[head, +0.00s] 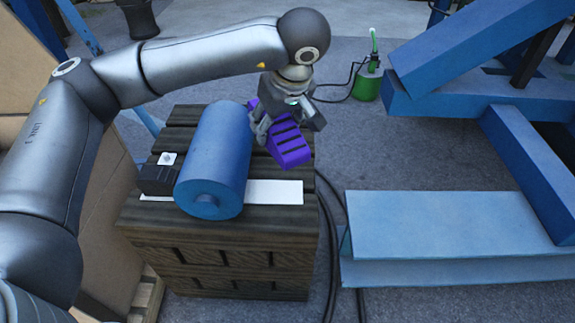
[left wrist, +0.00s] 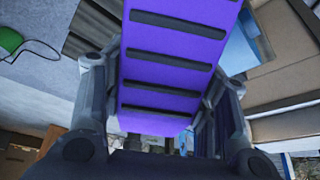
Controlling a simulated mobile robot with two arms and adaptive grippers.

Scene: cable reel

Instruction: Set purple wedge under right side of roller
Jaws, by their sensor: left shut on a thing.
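The purple wedge (head: 289,147) has dark ribs across its face. My left gripper (head: 286,112) is shut on it, and the wedge fills the middle of the left wrist view (left wrist: 168,65) between the two fingers. In the head view the wedge is at the right side of the blue roller (head: 213,155); I cannot tell whether it touches the roller or the crate top. The roller lies on a wooden crate (head: 215,238), across a white strip (head: 274,192). A black wedge-like block (head: 157,179) sits against the roller's left side. My right gripper is out of view.
A blue steel beam (head: 450,222) lies on the floor to the right, with more blue framework behind it. A green canister (head: 367,84) stands at the back. Dark cables (head: 331,225) run beside the crate. Cardboard boxes stand at the left.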

